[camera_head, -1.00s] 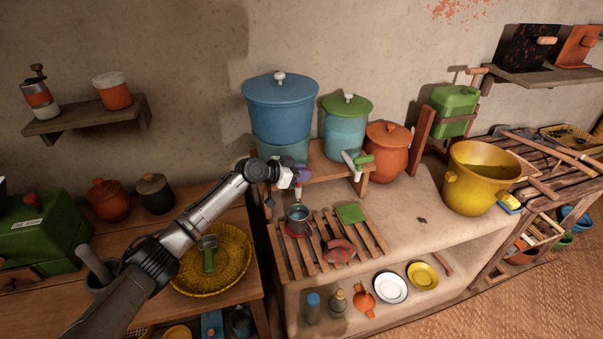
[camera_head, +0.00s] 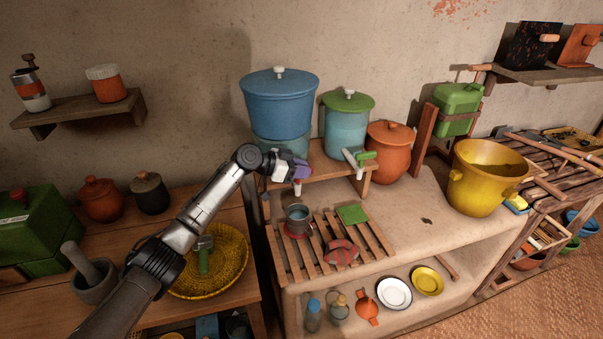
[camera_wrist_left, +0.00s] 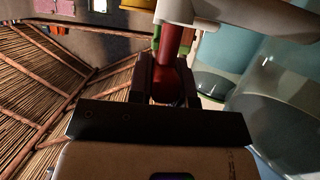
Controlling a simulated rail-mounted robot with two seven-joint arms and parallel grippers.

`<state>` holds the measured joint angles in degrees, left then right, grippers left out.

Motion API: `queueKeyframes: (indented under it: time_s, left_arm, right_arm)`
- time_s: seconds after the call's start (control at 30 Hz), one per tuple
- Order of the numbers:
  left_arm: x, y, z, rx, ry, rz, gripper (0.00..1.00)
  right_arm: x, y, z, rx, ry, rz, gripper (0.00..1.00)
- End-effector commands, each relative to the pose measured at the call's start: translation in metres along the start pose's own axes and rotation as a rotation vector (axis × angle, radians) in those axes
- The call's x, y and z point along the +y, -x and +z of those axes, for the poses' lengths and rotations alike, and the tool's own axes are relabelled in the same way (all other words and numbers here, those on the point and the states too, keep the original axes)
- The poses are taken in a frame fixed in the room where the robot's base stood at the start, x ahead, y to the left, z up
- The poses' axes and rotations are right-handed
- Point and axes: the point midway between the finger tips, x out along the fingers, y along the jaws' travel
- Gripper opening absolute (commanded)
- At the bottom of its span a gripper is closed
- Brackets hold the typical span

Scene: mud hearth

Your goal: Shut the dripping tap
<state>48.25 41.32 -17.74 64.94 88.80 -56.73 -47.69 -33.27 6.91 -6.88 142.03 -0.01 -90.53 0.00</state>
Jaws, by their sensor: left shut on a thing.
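The blue lidded water container (camera_head: 279,105) stands on a wooden riser at the back, with its pale tap spout (camera_head: 297,188) at the front right below the gripper. My left gripper (camera_head: 300,172) is at this tap. In the left wrist view its fingers (camera_wrist_left: 166,85) are shut on the red tap handle (camera_wrist_left: 172,68), beside the pale tap body (camera_wrist_left: 190,12). The head view hides most of the handle behind the gripper. A metal cup (camera_head: 297,216) stands on the slatted rack (camera_head: 309,252) below the spout. I cannot make out any drip. My right gripper is not in view.
A green-lidded container (camera_head: 347,122) with a green-handled tap (camera_head: 363,157) stands close to the right. An orange lidded pot (camera_head: 390,150) and a yellow pot (camera_head: 482,185) stand further right. A green square (camera_head: 352,214) and a red bundle (camera_head: 342,252) lie on the rack.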

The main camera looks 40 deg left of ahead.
Motion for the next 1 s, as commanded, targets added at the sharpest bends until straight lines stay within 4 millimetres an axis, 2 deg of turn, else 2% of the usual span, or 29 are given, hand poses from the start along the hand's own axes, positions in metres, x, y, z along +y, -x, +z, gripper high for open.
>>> queueKeyframes:
  time_s: [0.13, 0.17, 0.43, 0.77, 0.87, 1.0]
  left_arm:
    - [0.000, 0.000, 0.000, -0.001, 0.000, 0.001, 0.00]
    - [0.000, 0.000, 0.000, -0.001, 0.000, 0.001, 0.20]
    - [0.000, 0.000, 0.000, -0.001, 0.000, 0.000, 0.45]
    - [0.000, 0.006, 0.000, -0.001, 0.000, -0.001, 0.45]
    - [0.000, 0.019, 0.000, -0.002, 0.000, -0.001, 0.45]
    - [-0.001, 0.046, 0.000, -0.003, -0.001, -0.003, 0.45]
  right_arm:
    - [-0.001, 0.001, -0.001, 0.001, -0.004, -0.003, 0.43]
    - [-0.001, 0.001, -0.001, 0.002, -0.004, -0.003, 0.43]
    - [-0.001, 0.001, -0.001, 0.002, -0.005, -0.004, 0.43]
    - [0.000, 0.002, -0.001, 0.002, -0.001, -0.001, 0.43]
    - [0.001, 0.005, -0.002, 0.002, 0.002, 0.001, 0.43]
    - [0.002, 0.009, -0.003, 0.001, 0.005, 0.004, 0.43]
